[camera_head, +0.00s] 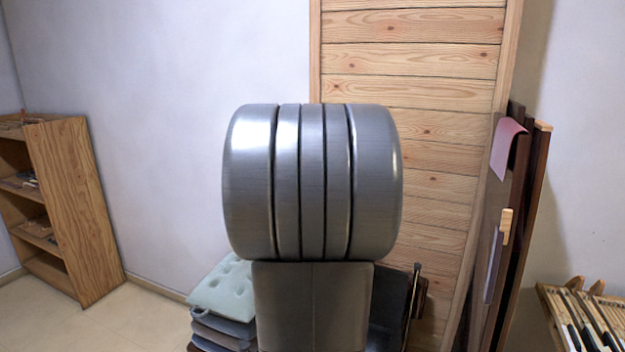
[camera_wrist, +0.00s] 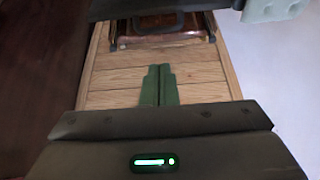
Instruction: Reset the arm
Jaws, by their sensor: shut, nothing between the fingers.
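My gripper (camera_wrist: 160,72) shows in the wrist view as two green-grey fingers, side by side and touching. It is shut with nothing between the fingers. Behind the fingers in the wrist view is a light plank-wood panel (camera_wrist: 112,75). In the head view my own grey arm joint fills the middle and hides what is behind it. The gripper does not show there. I see no piano keys attached to an instrument.
In the head view a wooden shelf (camera_head: 80,200) stands at the left and a plank panel (camera_head: 410,70) at the back. Stacked cushions (camera_head: 222,290) sit low beside my arm. Dark boards (camera_head: 525,190) lean at the right, near a rack of key-like pieces (camera_head: 580,315). Floor is clear at lower left.

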